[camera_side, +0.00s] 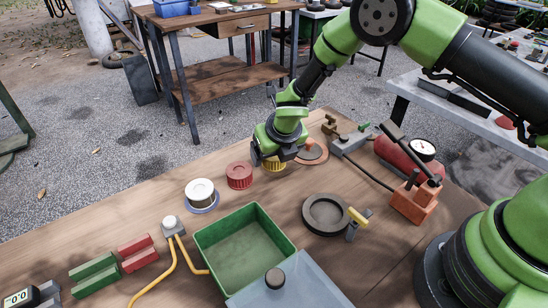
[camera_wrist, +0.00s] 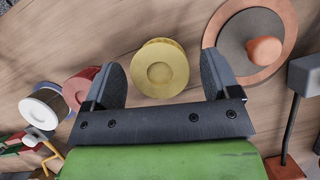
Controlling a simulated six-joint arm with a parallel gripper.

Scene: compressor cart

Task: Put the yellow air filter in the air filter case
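The yellow air filter (camera_side: 274,165) is a short round cylinder at the far edge of the wooden table, right of a red one. In the wrist view the yellow air filter (camera_wrist: 160,68) lies between my two spread fingers, with a gap on each side. My gripper (camera_wrist: 163,62) is open and empty. In the side view my gripper (camera_side: 270,155) is directly over the filter and hides its top. A dark round open housing (camera_side: 306,219) with a yellow-handled clamp beside it looks like the air filter case. It stands nearer the front, right of the green bin.
A red filter (camera_side: 239,175) and a white filter (camera_side: 200,192) stand left of the yellow one. A brown disc with an orange knob (camera_side: 312,150) is close on its right. The green bin (camera_side: 216,232) and red compressor parts (camera_side: 413,205) flank the round housing.

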